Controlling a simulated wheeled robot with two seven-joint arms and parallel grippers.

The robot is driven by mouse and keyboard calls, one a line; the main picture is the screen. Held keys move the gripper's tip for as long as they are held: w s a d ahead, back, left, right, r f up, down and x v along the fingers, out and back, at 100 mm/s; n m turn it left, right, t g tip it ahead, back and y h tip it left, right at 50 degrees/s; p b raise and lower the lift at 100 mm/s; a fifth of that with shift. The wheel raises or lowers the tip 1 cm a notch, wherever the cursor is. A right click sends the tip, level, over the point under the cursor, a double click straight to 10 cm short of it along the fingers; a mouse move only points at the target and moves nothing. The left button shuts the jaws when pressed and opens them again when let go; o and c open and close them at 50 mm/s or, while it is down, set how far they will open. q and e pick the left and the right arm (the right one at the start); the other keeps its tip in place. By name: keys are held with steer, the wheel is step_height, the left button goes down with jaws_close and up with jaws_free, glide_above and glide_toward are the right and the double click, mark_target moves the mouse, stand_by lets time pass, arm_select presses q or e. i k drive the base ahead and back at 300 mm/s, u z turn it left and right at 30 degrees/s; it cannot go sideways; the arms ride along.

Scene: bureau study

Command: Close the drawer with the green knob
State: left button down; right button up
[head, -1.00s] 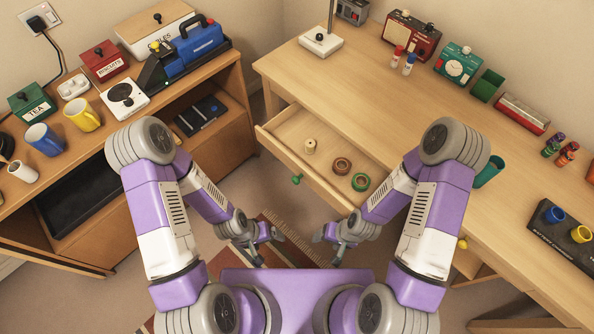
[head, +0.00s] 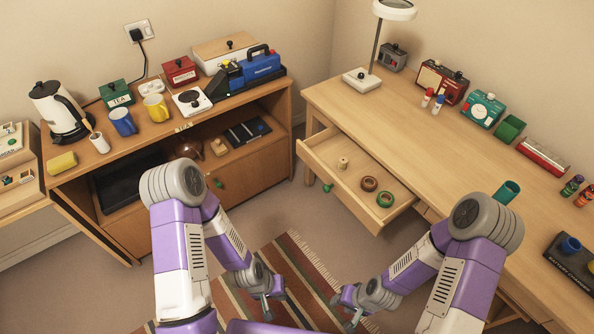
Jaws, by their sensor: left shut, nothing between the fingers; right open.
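The open drawer (head: 334,191) sticks out from the desk (head: 430,120) toward me. Its green knob (head: 327,188) shows on the front face, near the left part. Inside lie a pale wooden spool (head: 343,163), a brown ring (head: 369,183) and a green ring (head: 385,199). My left gripper (head: 271,306) is shut and empty, low over the rug, below and left of the drawer. My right gripper (head: 346,308) is open and empty, low over the rug, below the drawer. Both are apart from the drawer and knob.
A wooden cabinet (head: 195,203) with mugs, tins and a kettle (head: 62,110) stands at the left. A lamp (head: 362,80), radio (head: 440,82) and green cup (head: 506,192) stand on the desk. Floor between cabinet and drawer is clear, with a striped rug (head: 305,268).

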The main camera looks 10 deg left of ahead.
mark_target(322, 151)
steer(key=u, duration=0.45)
steer(key=i, duration=1.05)
steer(key=z, duration=0.25)
